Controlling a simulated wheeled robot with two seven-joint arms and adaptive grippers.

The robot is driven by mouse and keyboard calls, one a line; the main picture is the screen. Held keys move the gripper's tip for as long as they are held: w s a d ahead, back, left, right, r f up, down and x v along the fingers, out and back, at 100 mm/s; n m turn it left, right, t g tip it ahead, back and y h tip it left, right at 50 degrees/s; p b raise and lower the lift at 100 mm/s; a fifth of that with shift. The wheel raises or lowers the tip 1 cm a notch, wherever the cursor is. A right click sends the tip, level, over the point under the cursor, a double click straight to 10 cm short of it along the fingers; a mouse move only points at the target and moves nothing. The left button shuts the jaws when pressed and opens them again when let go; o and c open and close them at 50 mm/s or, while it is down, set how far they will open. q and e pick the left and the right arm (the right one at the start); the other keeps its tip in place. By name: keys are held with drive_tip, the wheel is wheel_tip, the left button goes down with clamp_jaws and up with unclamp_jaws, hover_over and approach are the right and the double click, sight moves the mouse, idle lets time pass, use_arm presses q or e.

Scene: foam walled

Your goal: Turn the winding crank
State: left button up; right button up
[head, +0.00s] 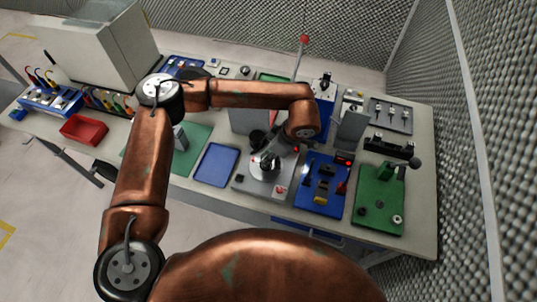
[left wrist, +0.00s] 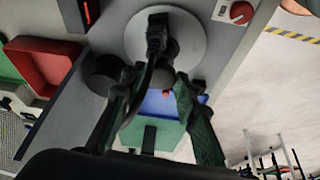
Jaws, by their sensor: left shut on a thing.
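The winding station (head: 249,184) is a grey plate with a pale round disc (head: 265,173), near the middle front of the bench. In the left wrist view the disc (left wrist: 194,38) carries a black winding crank (left wrist: 156,36). My left gripper (head: 268,158) reaches down over the disc from my copper arm. In the left wrist view its two dark fingers (left wrist: 155,82) come in from both sides of the crank's black handle, and it is shut on that handle. The fingers partly hide the handle, and the gripper hides most of the crank in the head view. My right gripper is not in view.
A blue tray (head: 215,166) lies left of the station. A blue fixture board (head: 313,205) and a green board with a lever (head: 375,215) are to its right. Grey upright blocks (head: 349,133) stand close behind. A red bin (head: 84,130) is at the far left.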

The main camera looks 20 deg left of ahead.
use_arm(q)
drive_tip(key=shift+s+m+t+h+b, duration=0.1)
drive_tip(key=shift+m+t+h+b, duration=0.45)
drive_tip(key=shift+m, duration=1.45)
drive_tip(key=shift+s+a+m+t+b, duration=0.15)
drive_tip(key=shift+m+t+b, duration=0.75)
drive_tip(key=shift+m, duration=0.7)
drive_tip(key=shift+a+m+t+h+b, duration=0.15)
drive_tip(key=shift+m+h+b, duration=0.45)
drive_tip(key=shift+m, duration=0.6)
drive_tip(key=shift+m+t+h+b, duration=0.1)
drive_tip(key=shift+m+h+b, duration=0.25)
drive_tip(key=shift+m+b, duration=0.65)
drive_tip(key=shift+m+h, duration=0.3)
drive_tip(key=shift+m, duration=0.7)
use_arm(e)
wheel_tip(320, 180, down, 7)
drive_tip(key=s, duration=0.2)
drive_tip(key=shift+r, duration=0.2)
use_arm(q)
drive_tip(key=shift+m+b, duration=0.45)
drive_tip(key=shift+m, duration=0.15)
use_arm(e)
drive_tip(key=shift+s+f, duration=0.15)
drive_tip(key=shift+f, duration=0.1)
use_arm(q)
drive_tip(key=o, duration=1.1)
drive_tip(key=shift+s+r, duration=0.1)
